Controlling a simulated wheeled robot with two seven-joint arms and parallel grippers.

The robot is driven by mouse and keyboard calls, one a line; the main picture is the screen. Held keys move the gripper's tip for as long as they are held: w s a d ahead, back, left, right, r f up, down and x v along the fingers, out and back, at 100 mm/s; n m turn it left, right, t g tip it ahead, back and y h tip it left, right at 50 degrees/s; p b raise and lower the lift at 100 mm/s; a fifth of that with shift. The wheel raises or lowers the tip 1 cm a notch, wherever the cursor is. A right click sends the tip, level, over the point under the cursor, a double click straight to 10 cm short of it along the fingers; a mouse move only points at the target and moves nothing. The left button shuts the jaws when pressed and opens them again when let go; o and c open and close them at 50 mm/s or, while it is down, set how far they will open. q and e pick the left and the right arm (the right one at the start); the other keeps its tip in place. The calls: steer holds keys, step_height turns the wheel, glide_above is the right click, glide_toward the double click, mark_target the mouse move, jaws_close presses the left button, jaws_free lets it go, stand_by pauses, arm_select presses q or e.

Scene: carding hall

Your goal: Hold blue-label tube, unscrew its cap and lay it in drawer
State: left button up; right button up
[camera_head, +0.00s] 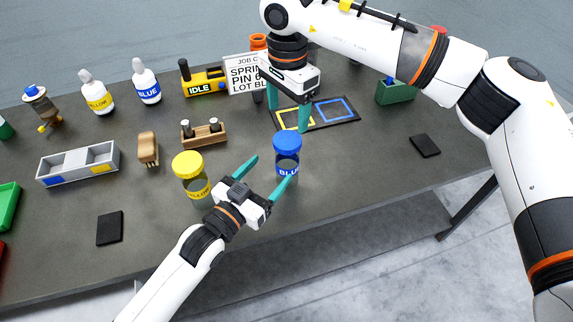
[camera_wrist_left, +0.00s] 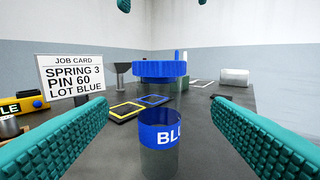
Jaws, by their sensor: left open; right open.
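The blue-label tube (camera_head: 288,167) stands upright on the dark table, with its blue cap (camera_head: 287,141) on top. In the left wrist view the clear tube with its blue label (camera_wrist_left: 160,140) is centred ahead, below the ribbed cap (camera_wrist_left: 160,71). My left gripper (camera_head: 273,168) is open, its teal fingers on either side of the tube's line, with no visible contact. My right gripper (camera_head: 290,129) is open and points down just above the cap; its fingertips show at the top of the left wrist view. No clearly recognisable drawer shows.
A yellow-capped tube (camera_head: 189,166) stands left of my left gripper. A grey divided tray (camera_head: 104,158) with yellow and blue marks lies farther left. A mat with yellow and blue squares (camera_head: 347,123) and a job card (camera_head: 240,87) are behind.

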mark_target(281, 158)
arm_select(q)
steer(key=x, duration=0.8)
steer(key=shift+w+d, duration=0.25)
steer(key=shift+w, duration=0.05)
steer(key=shift+c, duration=0.5)
